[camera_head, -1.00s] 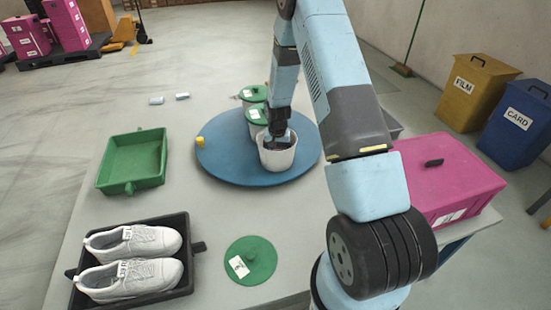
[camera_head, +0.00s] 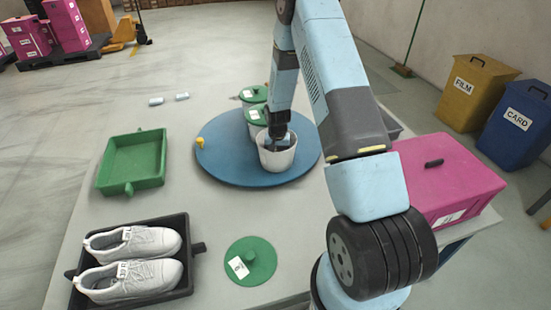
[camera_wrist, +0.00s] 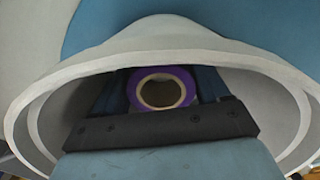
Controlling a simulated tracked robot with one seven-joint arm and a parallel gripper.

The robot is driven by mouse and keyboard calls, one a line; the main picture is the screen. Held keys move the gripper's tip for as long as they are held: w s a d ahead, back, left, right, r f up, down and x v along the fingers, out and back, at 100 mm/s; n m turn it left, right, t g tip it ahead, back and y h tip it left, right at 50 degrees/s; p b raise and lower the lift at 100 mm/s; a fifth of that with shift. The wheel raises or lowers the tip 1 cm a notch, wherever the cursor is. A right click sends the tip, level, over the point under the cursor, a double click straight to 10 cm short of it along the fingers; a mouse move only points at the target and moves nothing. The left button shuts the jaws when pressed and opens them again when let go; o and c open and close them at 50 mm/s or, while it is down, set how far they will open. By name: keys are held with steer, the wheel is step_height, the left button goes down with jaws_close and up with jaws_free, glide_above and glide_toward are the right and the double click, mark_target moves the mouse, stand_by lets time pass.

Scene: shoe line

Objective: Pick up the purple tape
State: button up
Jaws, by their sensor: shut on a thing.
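The purple tape (camera_wrist: 132,90) is a ring roll inside the white open pot, seen in the wrist view between my gripper's fingers. My gripper (camera_head: 277,138) reaches down into the white pot (camera_head: 278,158), and its fingers are shut on the tape. The wrist view shows my gripper (camera_wrist: 162,98) within the pot's rim (camera_wrist: 100,62). In the head view the tape is hidden by the pot and my gripper. The pot stands on a blue round turntable (camera_head: 225,168).
Two pots with green lids (camera_head: 255,93) stand behind the open pot. A loose green lid (camera_head: 262,262) lies at the front. A green tray (camera_head: 135,160), a black tray (camera_head: 175,300) with white shoes (camera_head: 140,242) and a pink box (camera_head: 450,180) stand around the turntable.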

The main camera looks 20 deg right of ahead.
step_height(320, 180, up, 10)
stand_by(0.6)
steer(key=shift+r, duration=0.1)
steer(key=shift+r, duration=1.9)
step_height(320, 180, up, 2)
steer(key=shift+r, duration=0.2)
